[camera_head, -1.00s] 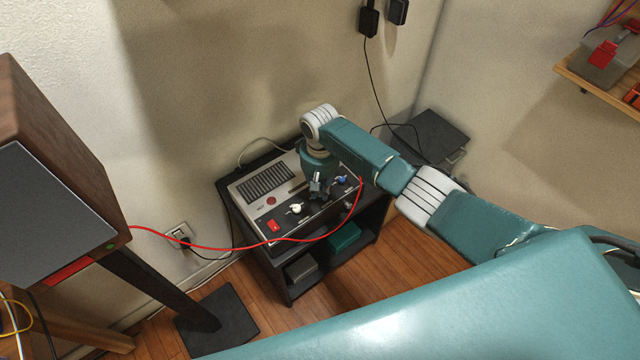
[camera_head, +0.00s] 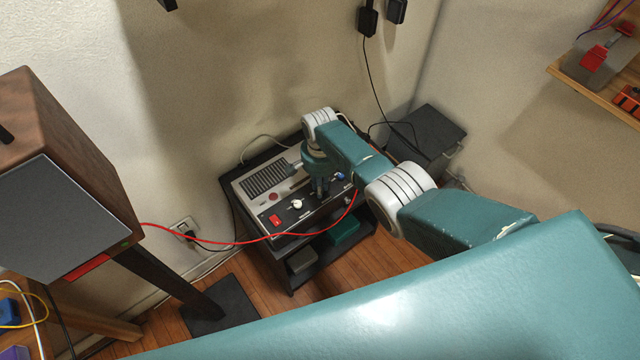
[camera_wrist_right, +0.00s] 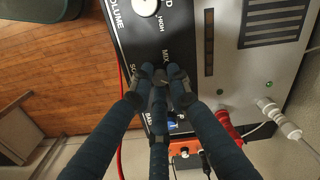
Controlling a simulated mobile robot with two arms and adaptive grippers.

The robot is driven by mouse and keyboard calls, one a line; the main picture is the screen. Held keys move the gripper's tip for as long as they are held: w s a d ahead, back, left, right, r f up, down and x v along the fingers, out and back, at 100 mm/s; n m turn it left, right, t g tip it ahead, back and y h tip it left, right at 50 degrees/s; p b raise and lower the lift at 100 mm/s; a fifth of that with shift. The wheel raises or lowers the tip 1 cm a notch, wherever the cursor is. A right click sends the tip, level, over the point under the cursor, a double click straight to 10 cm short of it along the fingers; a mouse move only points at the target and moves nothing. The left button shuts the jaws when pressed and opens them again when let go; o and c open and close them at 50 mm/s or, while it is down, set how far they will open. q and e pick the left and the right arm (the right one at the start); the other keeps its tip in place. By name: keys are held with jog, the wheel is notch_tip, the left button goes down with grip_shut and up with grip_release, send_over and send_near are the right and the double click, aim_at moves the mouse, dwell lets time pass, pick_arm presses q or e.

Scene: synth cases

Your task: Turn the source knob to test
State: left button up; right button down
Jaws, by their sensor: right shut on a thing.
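The source knob sits on the black front panel (camera_head: 311,213) of a grey and black device (camera_head: 247,198). The panel shows in the right wrist view (camera_wrist_right: 130,35) with a partly covered label starting "SO" and the word "MIX". My right gripper (camera_head: 320,190) points down onto the panel between a white knob (camera_head: 297,204) and a blue knob (camera_head: 340,176). In the right wrist view its fingers (camera_wrist_right: 160,82) are closed together beside the "SO" label. The source knob is hidden between them, so its pointer cannot be read. My left gripper is not in view.
A red cable (camera_head: 240,242) runs across the device's front to a speaker (camera_head: 62,200) at left. The device stands on a dark shelf unit (camera_head: 290,285) against the wall. A dark box (camera_head: 428,135) stands to the right.

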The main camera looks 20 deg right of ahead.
jog(key=m, duration=0.4)
jog(key=shift+m+p, duration=0.3)
jog(key=shift+m, duration=0.4)
jog(key=c, duration=1.7)
grip_release()
jog(key=shift+o, duration=0.2)
jog(key=shift+r, duration=0.15)
notch_tip(320, 180, up, 12)
jog(key=shift+f, duration=0.2)
